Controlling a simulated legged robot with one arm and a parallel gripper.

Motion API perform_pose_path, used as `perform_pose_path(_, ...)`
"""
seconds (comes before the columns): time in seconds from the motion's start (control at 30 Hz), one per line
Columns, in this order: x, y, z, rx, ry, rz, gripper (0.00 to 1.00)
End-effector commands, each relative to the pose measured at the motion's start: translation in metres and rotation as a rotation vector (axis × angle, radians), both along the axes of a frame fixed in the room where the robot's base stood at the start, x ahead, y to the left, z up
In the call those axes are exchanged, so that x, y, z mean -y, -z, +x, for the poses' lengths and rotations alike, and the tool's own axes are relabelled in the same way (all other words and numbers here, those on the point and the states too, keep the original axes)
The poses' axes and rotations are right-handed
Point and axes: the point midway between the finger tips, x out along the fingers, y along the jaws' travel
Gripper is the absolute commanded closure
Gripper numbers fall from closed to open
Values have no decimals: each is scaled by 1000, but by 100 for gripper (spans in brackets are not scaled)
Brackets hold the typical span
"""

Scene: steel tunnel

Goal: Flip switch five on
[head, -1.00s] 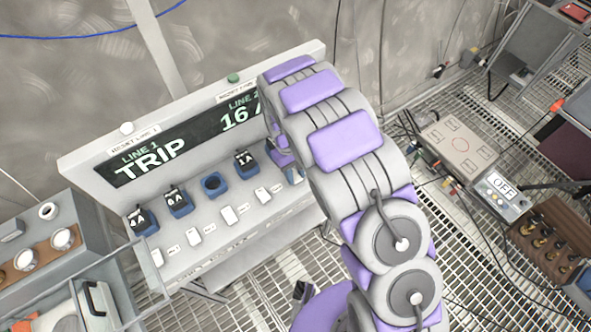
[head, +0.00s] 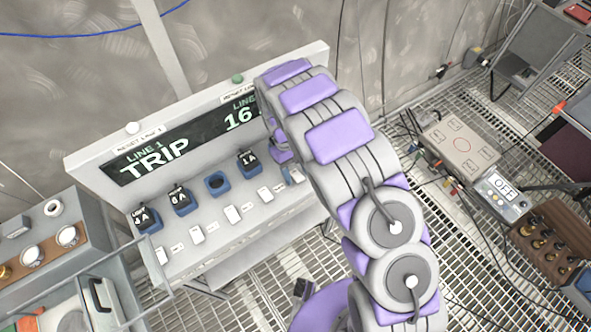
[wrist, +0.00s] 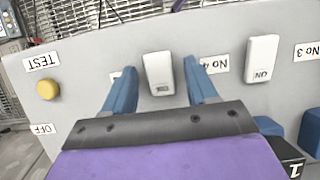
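In the wrist view, which shows the panel upside down, a white rocker switch (wrist: 158,73) stands between the two blue fingers of my gripper (wrist: 159,69). The gripper is open, one finger on each side; I cannot tell if either touches. The switch's own label is mostly hidden behind the left finger; by the label order it appears to be switch five. Its small marking is too blurred to read surely. The neighbouring switch (wrist: 262,58) reads ON, beside the "No 4" label (wrist: 213,64).
A yellow TEST button (wrist: 47,90) and an OFF label sit left of the fingers. Blue blocks (wrist: 312,132) lie at lower right. The head view shows the console display (head: 155,158) reading TRIP, and a box with an OFF display (head: 502,187) on the grating.

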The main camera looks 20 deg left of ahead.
Motion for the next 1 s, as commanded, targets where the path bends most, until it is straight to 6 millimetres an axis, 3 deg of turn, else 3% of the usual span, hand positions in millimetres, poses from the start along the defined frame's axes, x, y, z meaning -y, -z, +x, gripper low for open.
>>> perform_pose_path(0.37, -2, -12, 3, -1, 0, 0, 43)
perform_pose_path(1.0, -44, -131, 37, 0, 0, 0, 43)
